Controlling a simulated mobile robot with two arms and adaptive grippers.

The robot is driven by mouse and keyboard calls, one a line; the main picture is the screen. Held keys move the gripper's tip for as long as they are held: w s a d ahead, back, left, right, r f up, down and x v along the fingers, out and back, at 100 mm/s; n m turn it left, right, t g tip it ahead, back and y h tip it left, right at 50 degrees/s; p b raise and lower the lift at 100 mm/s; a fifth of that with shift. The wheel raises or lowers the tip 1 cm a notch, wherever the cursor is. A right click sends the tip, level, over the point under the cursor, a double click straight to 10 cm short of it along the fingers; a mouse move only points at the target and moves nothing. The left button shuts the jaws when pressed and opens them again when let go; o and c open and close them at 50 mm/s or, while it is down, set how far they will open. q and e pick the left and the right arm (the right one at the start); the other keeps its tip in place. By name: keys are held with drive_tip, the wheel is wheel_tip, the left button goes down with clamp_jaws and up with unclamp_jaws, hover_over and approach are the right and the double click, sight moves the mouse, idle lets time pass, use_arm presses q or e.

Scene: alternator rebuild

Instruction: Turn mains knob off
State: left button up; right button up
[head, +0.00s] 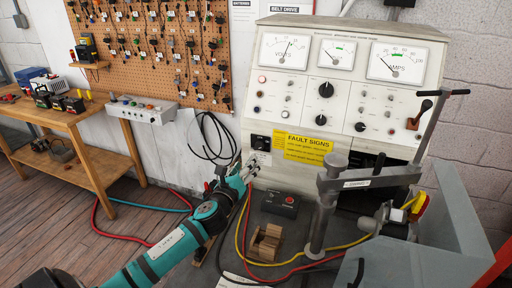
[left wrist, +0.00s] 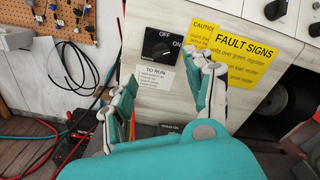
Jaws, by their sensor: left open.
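The mains knob (head: 261,142) is a dark rotary switch at the lower left of the test bench's front panel. In the left wrist view the black knob (left wrist: 158,49) sits on a black plate marked OFF above and ON to its right. I cannot tell clearly which mark it points to. My left gripper (head: 250,166) is open and empty, just below and in front of the knob. In the left wrist view its fingers (left wrist: 166,92) stand apart on either side of a white TO RUN label under the knob, not touching the knob. My right gripper is not in view.
A yellow FAULT SIGNS label (head: 303,149) is right of the knob. A grey clamp post (head: 324,205) and a small box with a red button (head: 281,203) stand on the bench bed. Red and yellow cables run beside my left arm. A pegboard (head: 150,45) hangs behind.

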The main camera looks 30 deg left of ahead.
sight(256, 149)
use_arm(q)
drive_tip(key=x, duration=0.7)
drive_tip(key=shift+r+p, duration=0.1)
drive_tip(key=shift+p, duration=0.3)
drive_tip(key=shift+x, duration=1.3)
drive_tip(key=shift+s+d, duration=0.1)
drive_tip(key=shift+d, duration=0.05)
clamp_jaws()
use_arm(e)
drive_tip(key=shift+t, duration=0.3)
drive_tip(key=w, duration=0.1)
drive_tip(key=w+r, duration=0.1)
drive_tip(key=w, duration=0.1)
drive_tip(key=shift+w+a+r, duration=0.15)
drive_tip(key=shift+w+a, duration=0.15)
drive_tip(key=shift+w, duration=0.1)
use_arm(q)
drive_tip(key=shift+n, duration=0.4)
drive_tip(key=n, duration=0.5)
drive_tip(key=shift+f+n+b, duration=0.25)
drive_tip(key=shift+n+b, duration=0.05)
drive_tip(key=shift+b, duration=0.1)
drive_tip(key=n, duration=0.5)
drive_tip(key=shift+f+n, duration=0.1)
drive_tip(key=shift+n, duration=0.2)
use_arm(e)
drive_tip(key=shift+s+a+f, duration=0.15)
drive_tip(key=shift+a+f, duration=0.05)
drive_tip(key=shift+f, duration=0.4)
